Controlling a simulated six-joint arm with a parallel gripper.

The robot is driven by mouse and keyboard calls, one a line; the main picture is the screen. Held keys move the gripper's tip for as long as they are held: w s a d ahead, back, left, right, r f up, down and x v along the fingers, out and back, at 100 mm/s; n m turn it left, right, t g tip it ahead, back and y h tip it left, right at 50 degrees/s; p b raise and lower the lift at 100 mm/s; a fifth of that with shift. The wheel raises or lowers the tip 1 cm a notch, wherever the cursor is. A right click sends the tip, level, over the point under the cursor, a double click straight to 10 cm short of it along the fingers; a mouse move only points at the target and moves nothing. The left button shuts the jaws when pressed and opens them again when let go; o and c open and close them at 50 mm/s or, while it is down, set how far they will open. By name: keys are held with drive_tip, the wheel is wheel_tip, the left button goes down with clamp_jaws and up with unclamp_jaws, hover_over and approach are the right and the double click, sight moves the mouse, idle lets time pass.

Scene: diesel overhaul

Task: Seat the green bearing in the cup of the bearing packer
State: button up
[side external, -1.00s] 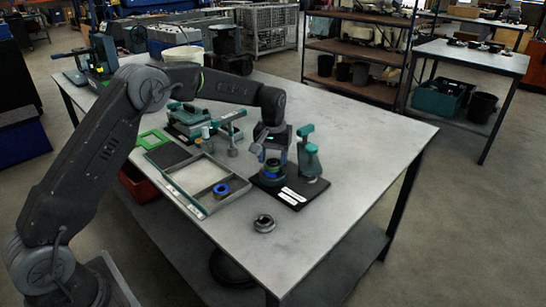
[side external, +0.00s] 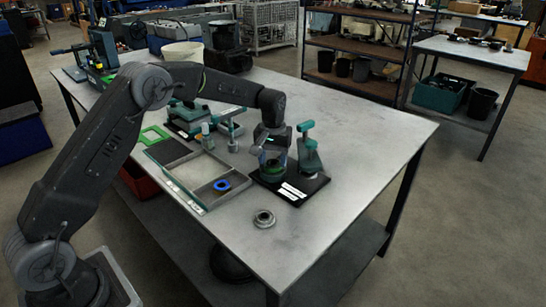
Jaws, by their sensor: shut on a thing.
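The bearing packer stands on a black base plate (side external: 302,190) near the middle of the table, with a teal lever post (side external: 309,150) on its right side. Its cup (side external: 270,178) is on the left of the plate, directly under my gripper (side external: 273,160). My gripper points down and is shut on the green bearing (side external: 274,167), which shows as a small green patch at the cup's mouth. The fingers and cup wall hide most of the bearing. I cannot tell whether it rests on the cup's floor.
A grey divided tray (side external: 195,175) lies left of the packer, with a blue ring (side external: 222,185) in its right compartment. A metal ring (side external: 264,218) lies on the bare table in front. Teal fixtures (side external: 190,115) stand behind the tray. The table's right side is clear.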

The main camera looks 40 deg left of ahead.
drive_tip(key=o, duration=1.2)
drive_tip(key=shift+o, duration=0.2)
drive_tip(key=shift+r, duration=0.1)
drive_tip(key=shift+r, duration=3.5)
drive_tip(key=shift+r, duration=1.95)
